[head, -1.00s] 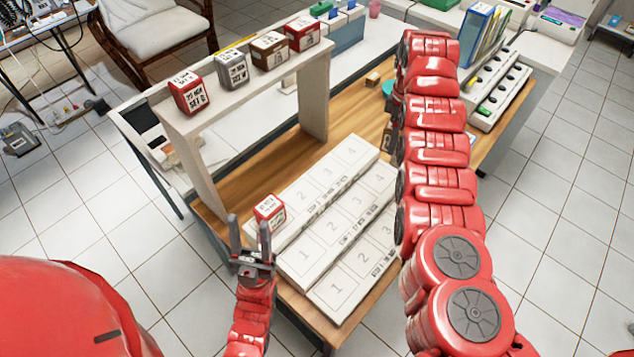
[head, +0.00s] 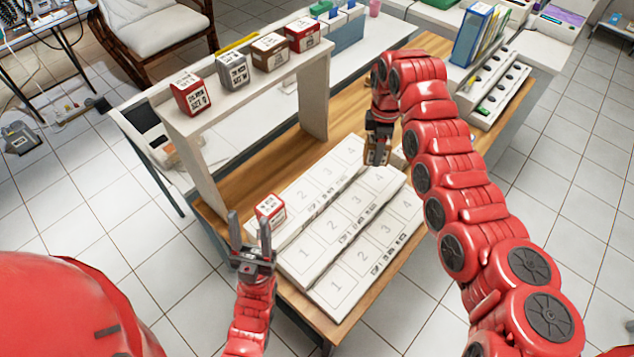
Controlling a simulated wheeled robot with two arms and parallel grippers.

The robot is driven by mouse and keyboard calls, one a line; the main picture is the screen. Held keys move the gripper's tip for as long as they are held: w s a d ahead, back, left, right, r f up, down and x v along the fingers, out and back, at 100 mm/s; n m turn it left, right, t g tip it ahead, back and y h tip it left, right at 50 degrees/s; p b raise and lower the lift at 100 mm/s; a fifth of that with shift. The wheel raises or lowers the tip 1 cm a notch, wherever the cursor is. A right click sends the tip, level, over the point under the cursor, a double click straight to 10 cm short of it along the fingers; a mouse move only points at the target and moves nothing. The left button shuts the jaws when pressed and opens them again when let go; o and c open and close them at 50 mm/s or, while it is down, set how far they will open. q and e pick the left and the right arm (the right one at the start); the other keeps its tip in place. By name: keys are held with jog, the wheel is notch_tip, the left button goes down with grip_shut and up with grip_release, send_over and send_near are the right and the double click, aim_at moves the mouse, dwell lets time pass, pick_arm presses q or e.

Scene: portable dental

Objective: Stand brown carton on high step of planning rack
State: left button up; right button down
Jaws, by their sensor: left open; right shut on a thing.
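The white planning rack (head: 318,262) stands on the wooden bench, with three steps marked with numbers. Its high step is at the back left, and a red-and-white carton (head: 270,208) stands at its near end. My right gripper (head: 377,150) is shut on a small brown carton (head: 374,157), mostly hidden by the fingers, over the far end of the rack near the places marked 4. I cannot tell whether the carton touches the rack. My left gripper (head: 250,222) is open and empty, fingers pointing up, in front of the red-and-white carton.
A raised white shelf (head: 235,85) behind the rack carries red (head: 190,95), grey (head: 232,70), brown (head: 270,52) and dark red (head: 302,35) cartons. The other visible rack places are bare.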

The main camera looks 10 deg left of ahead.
jog(key=s+a+f+n+p, duration=0.25)
jog(key=s+n, duration=0.25)
jog(key=s, duration=0.5)
jog(key=s+a+f+n+p, duration=0.1)
jog(key=s+a+n+p, duration=0.3)
jog(key=s, duration=0.5)
jog(key=n+b, duration=0.1)
jog(key=b, duration=0.8)
send_near(302, 195)
jog(key=s+d+f, duration=0.1)
jog(key=d, duration=0.1)
jog(key=s+d+f, duration=0.1)
jog(key=s+d, duration=0.1)
jog(key=shift+s+f, duration=0.2)
jog(key=shift+f, duration=0.2)
jog(key=shift+w+a+r+p, duration=0.25)
jog(key=shift+w+a+p, duration=0.2)
jog(key=shift+a, duration=0.1)
jog(key=shift+w+a+r+p, duration=0.25)
jog(key=shift+w+a+p, duration=0.1)
jog(key=shift+a+p, duration=0.15)
jog(key=shift+w+a+f+p, duration=0.3)
jog(key=shift+w+a, duration=0.2)
jog(key=shift+a, duration=0.05)
jog(key=shift+w+a+p, duration=0.25)
jog(key=shift+a+p, duration=0.05)
notch_tip(302, 195, down, 3)
jog(key=shift+w+a+r+p, duration=0.1)
jog(key=shift+p, duration=1.05)
jog(key=shift+f, duration=0.35)
